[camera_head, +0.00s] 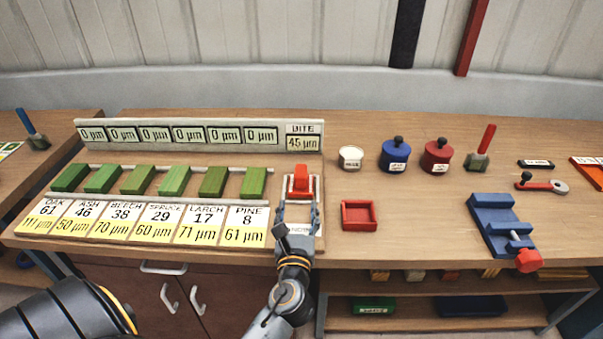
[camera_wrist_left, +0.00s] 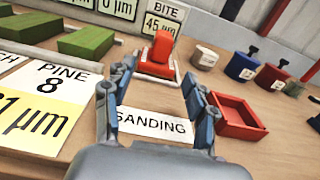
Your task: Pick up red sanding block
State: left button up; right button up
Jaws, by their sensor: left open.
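The red sanding block (camera_head: 301,179) stands on a pale board labelled as a sanding spot, below the "BITE 45 µm" display. In the left wrist view the red block (camera_wrist_left: 160,51) is straight ahead, beyond the fingertips. My left gripper (camera_head: 298,207) is open, just on the near side of the block. In the left wrist view its two blue-grey fingers (camera_wrist_left: 150,92) stand apart with the "SANDING" label showing between them. Nothing is held between them. My right gripper is not in view.
Several green blocks (camera_head: 175,180) sit left behind labelled cards. An empty red tray (camera_head: 345,216) lies close on the right. A white pot (camera_head: 350,157), blue pot (camera_head: 395,155) and red pot (camera_head: 437,156) stand behind it. A blue vise (camera_head: 498,222) is at the right.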

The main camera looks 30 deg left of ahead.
aim_at(301, 175)
pick_arm(q)
jog(key=x, duration=0.6)
jog(key=shift+w+a+r+p, duration=0.1)
jog(key=shift+w+r+p, duration=0.1)
jog(key=shift+w+p, duration=0.2)
jog(key=shift+w+a, duration=0.35)
jog(key=shift+w, duration=0.1)
jog(key=x, duration=0.4)
jog(key=shift+w, duration=0.4)
jog(key=shift+s, duration=0.1)
jog(key=shift+c, duration=1.1)
grip_shut()
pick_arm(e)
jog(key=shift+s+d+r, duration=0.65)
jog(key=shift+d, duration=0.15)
